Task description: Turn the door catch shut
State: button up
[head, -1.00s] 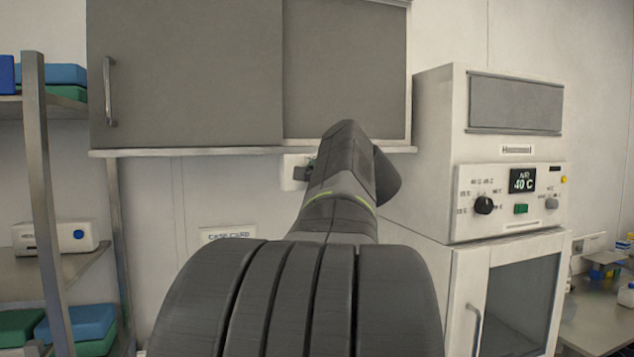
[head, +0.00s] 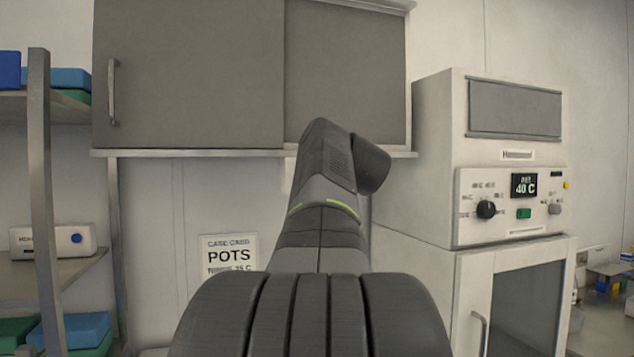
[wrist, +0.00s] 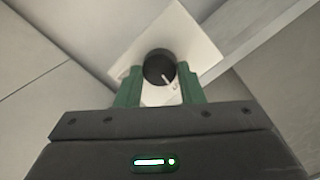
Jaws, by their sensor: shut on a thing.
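The door catch shows in the wrist view as a round black knob (wrist: 158,66) with a white pointer line, on a square white plate (wrist: 192,38). The plate looks tilted in this view, and the pointer line slants down and slightly right. My gripper (wrist: 160,92) has its two green fingers on either side of the knob, shut on it. In the head view my own arm hides the gripper and the knob. The grey wall cabinet (head: 190,75) hangs above, with a vertical handle on its left door.
A white warming cabinet (head: 430,150) with dials and a 40 C display stands close to the right of my arm. A metal shelf rack (head: 40,200) with blue and green boxes is at the left. A POTS sign (head: 228,255) is on the wall.

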jog(key=shift+f+n, duration=0.1)
jog(key=shift+n, duration=0.4)
dwell(0.3)
jog(key=o, duration=1)
jog(key=shift+s, duration=0.1)
jog(key=b+v, duration=0.2)
jog(key=v, duration=1.1)
jog(key=shift+s, duration=0.35)
jog(key=shift+w, duration=0.1)
